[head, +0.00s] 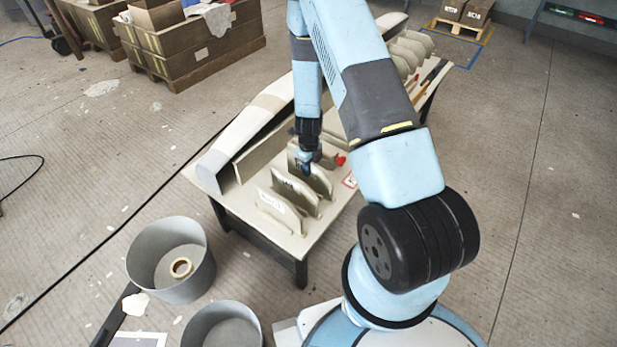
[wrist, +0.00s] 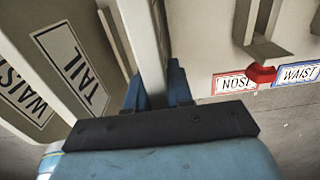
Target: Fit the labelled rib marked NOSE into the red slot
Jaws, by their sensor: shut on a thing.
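My gripper (head: 304,165) is shut on the top edge of an upright beige rib (head: 320,180). In the wrist view the blue fingers (wrist: 158,88) sit on either side of this rib (wrist: 148,40); its label is hidden. To its left stand a rib labelled TAIL (wrist: 75,60) and, beyond it, one labelled WAIST (wrist: 20,95). On the right is a beige slot (wrist: 262,46) with a red marker (wrist: 262,74) at its end, beside a red-bordered card reading NOSE (wrist: 233,84). The red marker (head: 340,160) also shows in the head view, to the right of my gripper.
A blue-bordered WAIST card (wrist: 298,74) lies beside the NOSE card. A long pale mould (head: 245,130) runs along the left of the table (head: 290,243). More beige ribs or pieces (head: 415,45) stand at the far end. Two grey bins (head: 190,283) stand on the floor in front.

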